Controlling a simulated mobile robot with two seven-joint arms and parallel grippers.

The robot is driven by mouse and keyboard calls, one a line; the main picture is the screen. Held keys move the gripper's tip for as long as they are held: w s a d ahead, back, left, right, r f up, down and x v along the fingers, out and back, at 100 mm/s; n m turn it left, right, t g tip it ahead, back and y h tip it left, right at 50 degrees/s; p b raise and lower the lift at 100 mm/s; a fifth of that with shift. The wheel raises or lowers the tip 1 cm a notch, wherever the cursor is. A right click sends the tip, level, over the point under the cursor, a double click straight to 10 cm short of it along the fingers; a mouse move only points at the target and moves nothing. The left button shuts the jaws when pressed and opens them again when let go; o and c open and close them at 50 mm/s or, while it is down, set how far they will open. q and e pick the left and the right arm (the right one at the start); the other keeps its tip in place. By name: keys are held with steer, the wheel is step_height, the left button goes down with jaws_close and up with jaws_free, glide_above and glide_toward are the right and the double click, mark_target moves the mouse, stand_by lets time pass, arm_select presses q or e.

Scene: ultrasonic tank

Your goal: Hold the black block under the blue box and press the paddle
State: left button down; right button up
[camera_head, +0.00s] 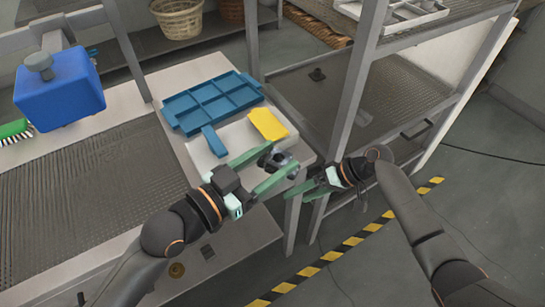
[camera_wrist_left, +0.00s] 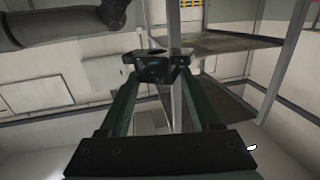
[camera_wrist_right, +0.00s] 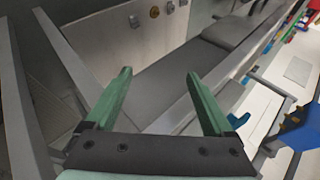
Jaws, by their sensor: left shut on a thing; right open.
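My left gripper (camera_head: 281,158) is shut on a dark block with round openings (camera_head: 277,161), held near the right front corner of the bench. The left wrist view shows the block (camera_wrist_left: 158,66) between the fingertips. My right gripper (camera_head: 303,184) is just right of and below it in the head view, open and empty; its spread fingers (camera_wrist_right: 158,76) show in the right wrist view. The blue box (camera_head: 60,90), with a grey knob on top, is at the far left, well away from both grippers; part of it (camera_wrist_right: 302,132) shows in the right wrist view. I cannot single out the paddle.
The bench holds a blue compartment tray (camera_head: 205,86), a white board (camera_head: 203,159), a small blue piece (camera_head: 214,141) and a yellow piece (camera_head: 268,124). A green brush (camera_head: 16,130) lies at far left. Grey shelf posts (camera_head: 355,75) stand close behind my grippers.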

steer(key=s+d+f+m+t+h, duration=0.1)
steer(key=s+d+f+t+h, duration=0.15)
steer(key=s+f, duration=0.35)
steer(key=s+d+f+m+t+h, duration=0.1)
steer(key=s+d+f+t+h, duration=0.1)
steer(key=s+f+t+h, duration=0.3)
steer(key=s+d+r+n+t, duration=0.1)
steer(key=s+d+r+t, duration=0.1)
steer(key=s, duration=0.5)
steer(key=shift+d+r, duration=0.35)
steer(key=shift+d, duration=0.25)
steer(key=shift+y, duration=0.25)
